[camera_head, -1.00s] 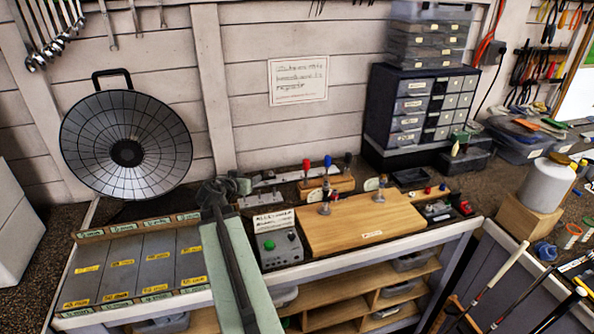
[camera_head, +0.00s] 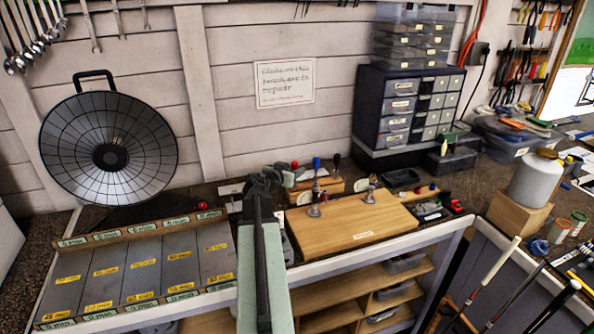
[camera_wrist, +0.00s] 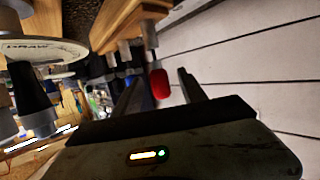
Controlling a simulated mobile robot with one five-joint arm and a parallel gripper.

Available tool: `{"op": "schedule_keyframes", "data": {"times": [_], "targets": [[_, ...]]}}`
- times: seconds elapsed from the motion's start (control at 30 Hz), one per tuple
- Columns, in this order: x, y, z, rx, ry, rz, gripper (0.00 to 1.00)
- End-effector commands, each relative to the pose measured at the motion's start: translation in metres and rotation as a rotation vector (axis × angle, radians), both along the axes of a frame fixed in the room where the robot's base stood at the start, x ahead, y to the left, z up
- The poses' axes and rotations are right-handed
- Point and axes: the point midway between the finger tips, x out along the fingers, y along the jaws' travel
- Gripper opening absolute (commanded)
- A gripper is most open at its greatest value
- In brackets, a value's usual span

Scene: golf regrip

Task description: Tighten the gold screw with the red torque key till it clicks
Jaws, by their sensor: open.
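The red torque key shows its red cap (camera_head: 295,164) at the left of a wooden key rack (camera_head: 328,187), beside a blue-capped key (camera_head: 316,163) and a black one (camera_head: 337,159). My gripper (camera_head: 265,180) is just left of the rack and partly covers it. In the wrist view, my open gripper (camera_wrist: 158,76) has the red cap (camera_wrist: 160,84) in the gap between its fingers; I cannot tell whether it is between them or just beyond. I cannot make out the gold screw; the wooden board (camera_head: 350,220) carries two metal fittings (camera_head: 314,204).
Grey labelled trays (camera_head: 105,275) fill the bench's left, with a small red object (camera_head: 202,205) behind them. A round ribbed dish (camera_head: 75,150) leans on the wall. A drawer cabinet (camera_head: 410,105) stands behind the board. My arm covers the bench left of the board.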

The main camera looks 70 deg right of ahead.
Motion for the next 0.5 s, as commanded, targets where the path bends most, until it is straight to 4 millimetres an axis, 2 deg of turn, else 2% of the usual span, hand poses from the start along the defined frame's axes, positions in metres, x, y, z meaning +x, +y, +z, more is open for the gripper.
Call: {"op": "schedule_keyframes", "data": {"times": [0.03, 0.1, 0.3, 0.33, 0.4, 0.5], "targets": [[-0.0002, -0.0120, -0.0059, 0.000, 0.001, -0.002, 0.49], [-0.0008, -0.0191, -0.0074, 0.000, 0.000, 0.000, 0.49], [-0.0021, -0.0189, -0.0059, 0.000, 0.000, 0.000, 0.49], [-0.0021, -0.0189, -0.0059, 0.000, 0.000, 0.000, 0.44], [-0.0023, -0.0189, -0.0059, 0.000, 0.000, 0.000, 0.24], [-0.0024, -0.0190, -0.0059, 0.000, 0.000, 0.000, 0.00]]}}
